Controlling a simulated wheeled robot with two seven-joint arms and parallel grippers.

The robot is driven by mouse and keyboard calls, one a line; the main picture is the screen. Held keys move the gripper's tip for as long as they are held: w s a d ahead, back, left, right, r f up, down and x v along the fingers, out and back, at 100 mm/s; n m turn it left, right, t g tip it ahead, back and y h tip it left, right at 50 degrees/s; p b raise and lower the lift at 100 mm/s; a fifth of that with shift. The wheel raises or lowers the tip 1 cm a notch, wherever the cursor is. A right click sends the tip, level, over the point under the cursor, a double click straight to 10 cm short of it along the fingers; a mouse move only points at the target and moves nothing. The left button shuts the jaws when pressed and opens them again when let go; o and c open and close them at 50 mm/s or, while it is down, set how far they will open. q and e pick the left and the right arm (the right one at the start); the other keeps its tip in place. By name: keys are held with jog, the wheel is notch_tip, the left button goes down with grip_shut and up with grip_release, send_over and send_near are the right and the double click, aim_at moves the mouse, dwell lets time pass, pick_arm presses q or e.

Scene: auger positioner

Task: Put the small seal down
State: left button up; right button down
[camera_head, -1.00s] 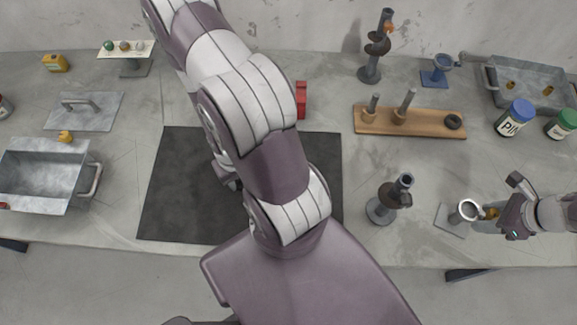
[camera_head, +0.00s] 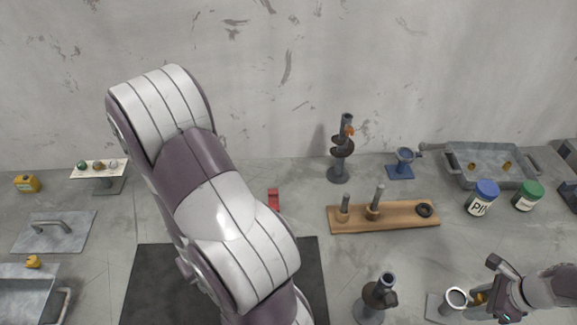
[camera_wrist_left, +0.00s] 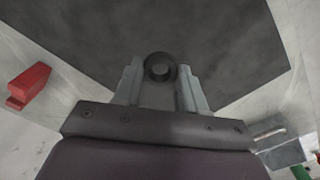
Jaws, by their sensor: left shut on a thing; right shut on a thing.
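In the left wrist view, the small seal (camera_wrist_left: 160,68), a dark ring with a grey round middle, sits between the fingertips of my left gripper (camera_wrist_left: 160,85). The gripper is shut on it, over the dark mat (camera_wrist_left: 225,45). How far it is above the mat I cannot tell. In the head view my left arm hides that gripper and the seal. My right gripper (camera_head: 488,288) is at the lower right, shut on a brass-coloured piece (camera_head: 479,298) beside a grey ring-topped stand (camera_head: 456,298).
A wooden board (camera_head: 395,219) holds two pegs and a black ring (camera_head: 425,209). A dark upright stand (camera_head: 378,296) is right of the mat (camera_head: 150,285). A red block (camera_head: 273,198) is behind the mat. A grey tray (camera_head: 490,178) and two jars (camera_head: 482,197) are at the right.

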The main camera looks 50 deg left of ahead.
pick_arm(q)
jog(key=shift+w+f, duration=0.1)
jog(key=shift+f, duration=0.05)
dwell(0.3)
notch_tip(320, 180, down, 10)
jog(key=shift+r, duration=0.15)
dwell(0.4)
jog(key=o, duration=1.1)
